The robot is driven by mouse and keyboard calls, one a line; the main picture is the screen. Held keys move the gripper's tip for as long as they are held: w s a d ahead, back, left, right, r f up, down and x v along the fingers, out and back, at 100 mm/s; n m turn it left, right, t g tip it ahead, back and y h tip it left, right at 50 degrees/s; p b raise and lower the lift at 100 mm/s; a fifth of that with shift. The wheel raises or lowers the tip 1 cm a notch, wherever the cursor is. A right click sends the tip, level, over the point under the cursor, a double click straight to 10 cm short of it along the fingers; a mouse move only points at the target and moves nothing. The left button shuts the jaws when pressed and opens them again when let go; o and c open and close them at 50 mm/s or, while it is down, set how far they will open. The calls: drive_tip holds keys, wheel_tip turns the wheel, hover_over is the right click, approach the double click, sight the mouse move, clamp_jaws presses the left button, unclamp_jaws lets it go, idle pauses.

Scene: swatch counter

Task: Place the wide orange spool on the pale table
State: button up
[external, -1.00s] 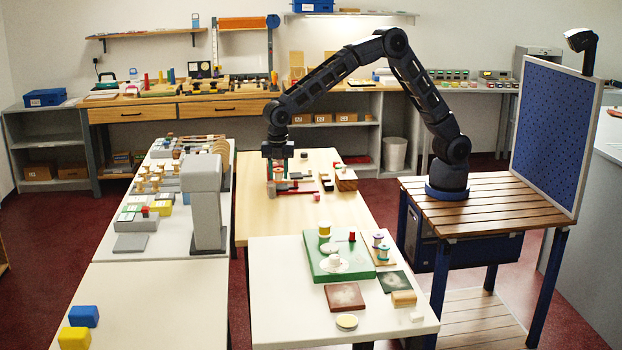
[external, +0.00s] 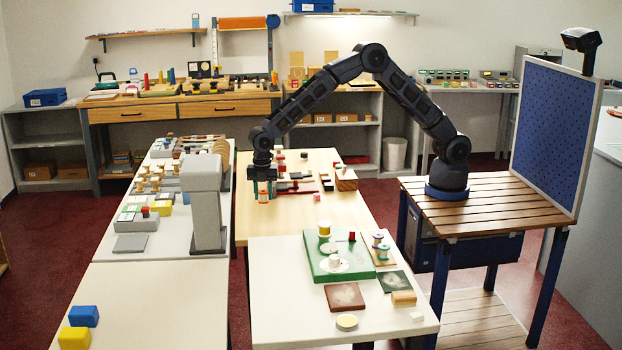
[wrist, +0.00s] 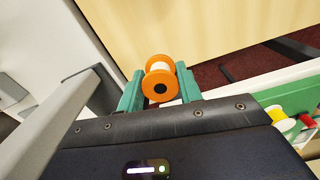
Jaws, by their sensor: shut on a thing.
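The wide orange spool (wrist: 160,85) has orange flanges and a pale winding. My gripper (wrist: 159,80) is shut on it, with a teal finger on either side. In the external view the spool (external: 263,196) shows small under my gripper (external: 263,188), over the left part of the light wooden table (external: 300,225). It appears held above the top. The pale table (external: 275,290) stands nearer the camera, with a green board (external: 318,268) on its back part.
The pale table also carries spools, a dark red tile (external: 345,297), a dark green tile (external: 394,282) and a small round dish (external: 347,322). Its left front is bare. A grey post (external: 207,215) stands left of my gripper on the neighbouring table.

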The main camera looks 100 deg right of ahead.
sight(265, 228)
wheel_tip(265, 228, down, 11)
drive_tip(key=shift+f, duration=0.1)
idle(0.5)
drive_tip(key=shift+f, duration=0.1)
drive_tip(key=o, duration=1)
drive_tip(key=shift+c, duration=0.2)
